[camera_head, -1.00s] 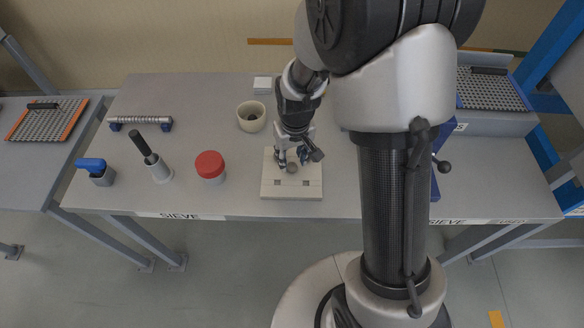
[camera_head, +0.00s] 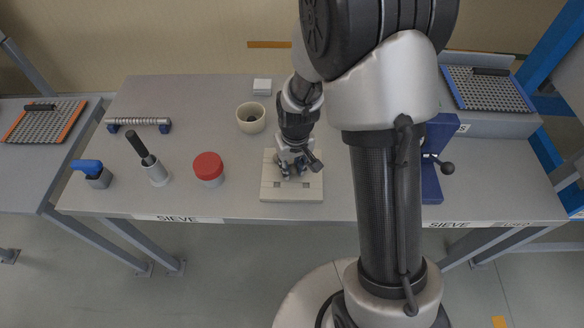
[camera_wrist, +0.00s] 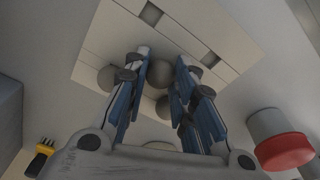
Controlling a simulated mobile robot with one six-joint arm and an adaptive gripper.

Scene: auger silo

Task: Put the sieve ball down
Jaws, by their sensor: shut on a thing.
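The sieve ball (camera_wrist: 160,73) is a small grey sphere between the fingertips of my gripper (camera_wrist: 161,78) in the wrist view. My gripper is shut on it, low over a pale slotted board (camera_wrist: 215,30). Whether the ball touches the board, I cannot tell. Two more grey round shapes, one left of the fingers (camera_wrist: 106,78) and one between them (camera_wrist: 163,108), are partly hidden. In the head view my gripper (camera_head: 289,172) is over the rear part of the board (camera_head: 291,195), and its fingers mostly hide the ball.
A red-lidded jar (camera_head: 208,168) stands left of the board. A cream bowl (camera_head: 251,117) and a small white block (camera_head: 262,86) are behind it. A black-handled tool (camera_head: 147,157) and a blue-topped item (camera_head: 93,173) stand further left. A blue stand (camera_head: 432,185) is at right.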

